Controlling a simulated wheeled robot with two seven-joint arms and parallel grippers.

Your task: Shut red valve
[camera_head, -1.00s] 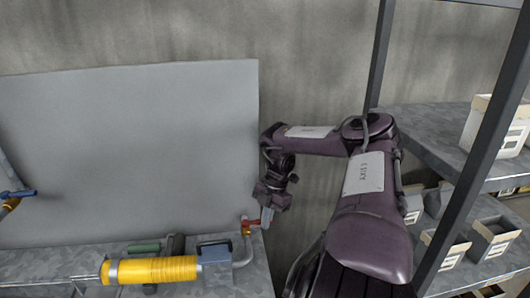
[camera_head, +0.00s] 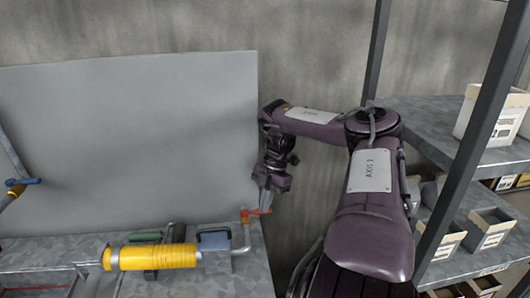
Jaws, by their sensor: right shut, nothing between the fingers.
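The red valve (camera_head: 248,213) sits on a grey pipe at the right end of the workbench, beside the blue-grey box. Its red handle points to the right. My right gripper (camera_head: 265,206) comes down from above, with its fingertips at the handle. Its fingers are shut with nothing between them. The fingertips overlap the handle in the picture, and I cannot tell whether they touch it. My left gripper is not in view.
A yellow ribbed cylinder (camera_head: 155,257) lies on the workbench (camera_head: 225,281) left of the valve. A blue-handled valve (camera_head: 25,182) is at the far left. A grey panel (camera_head: 130,150) stands behind. A shelf (camera_head: 425,125) with boxes is at the right.

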